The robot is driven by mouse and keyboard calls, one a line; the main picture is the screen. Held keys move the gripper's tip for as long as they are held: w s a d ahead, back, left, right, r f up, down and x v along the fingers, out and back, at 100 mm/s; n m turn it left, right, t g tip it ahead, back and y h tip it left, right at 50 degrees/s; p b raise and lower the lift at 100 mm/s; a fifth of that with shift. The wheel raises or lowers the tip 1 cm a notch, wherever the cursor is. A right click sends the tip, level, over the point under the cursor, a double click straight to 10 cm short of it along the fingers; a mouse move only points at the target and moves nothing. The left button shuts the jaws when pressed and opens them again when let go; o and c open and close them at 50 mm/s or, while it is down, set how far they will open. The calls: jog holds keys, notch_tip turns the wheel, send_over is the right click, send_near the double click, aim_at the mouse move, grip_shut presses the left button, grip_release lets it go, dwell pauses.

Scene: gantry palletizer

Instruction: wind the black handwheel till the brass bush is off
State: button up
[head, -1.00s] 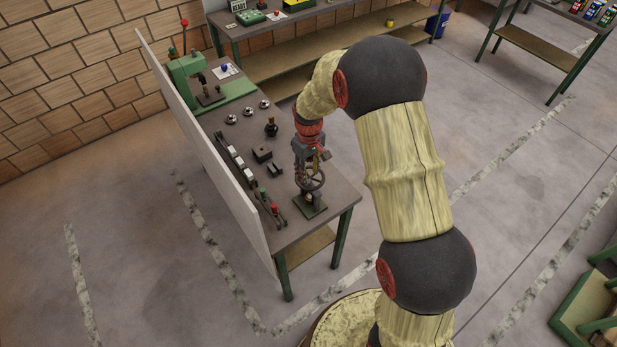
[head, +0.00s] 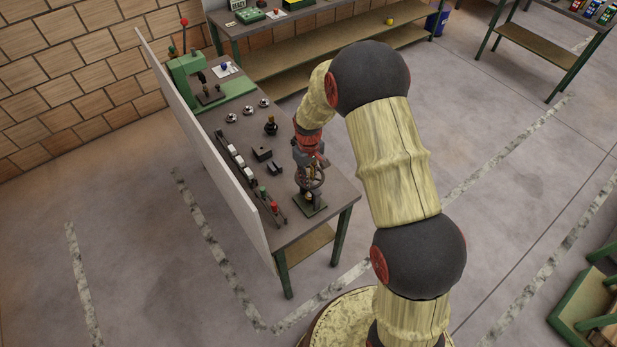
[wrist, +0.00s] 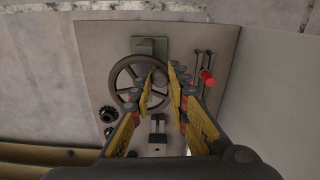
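The black handwheel (head: 317,184) sits on a small stand with a dark green base (head: 311,209) at the near end of the workbench. In the wrist view it is a spoked ring (wrist: 116,74). My gripper (wrist: 161,77) is over the wheel's right side in that view, its yellow-padded fingers apart. A small grey round part shows between the fingertips; I cannot tell whether they touch it or the rim. In the head view my gripper (head: 308,163) is just above the wheel. A small pale brassy spot below the wheel may be the brass bush; it is too small to be sure.
A red-knobbed lever (wrist: 207,76) stands just right of my fingers in the wrist view. A white panel (head: 205,150) runs along the bench's left side.

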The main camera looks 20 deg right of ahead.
grip_shut()
jog(key=shift+w+a+f+m+b, duration=0.15)
jog(key=shift+a+m+b, duration=0.1)
jog(key=shift+m+b, duration=0.35)
jog(key=shift+w+a+m+b, duration=0.15)
jog(key=shift+a+m+b, duration=0.1)
jog(key=shift+m+b, duration=0.35)
jog(key=shift+w+a+m+b, duration=0.2)
jog(key=shift+m+b, duration=0.25)
jog(key=shift+m, duration=0.4)
jog(key=shift+w+a+m+b, duration=0.25)
jog(key=shift+m+b, duration=0.25)
jog(key=shift+m, duration=0.3)
jog(key=shift+w+a+m+b, duration=0.2)
jog(key=shift+m+b, duration=0.25)
jog(key=shift+m, duration=0.4)
jog(key=o, duration=0.5)
grip_release()
jog(key=shift+o, duration=0.2)
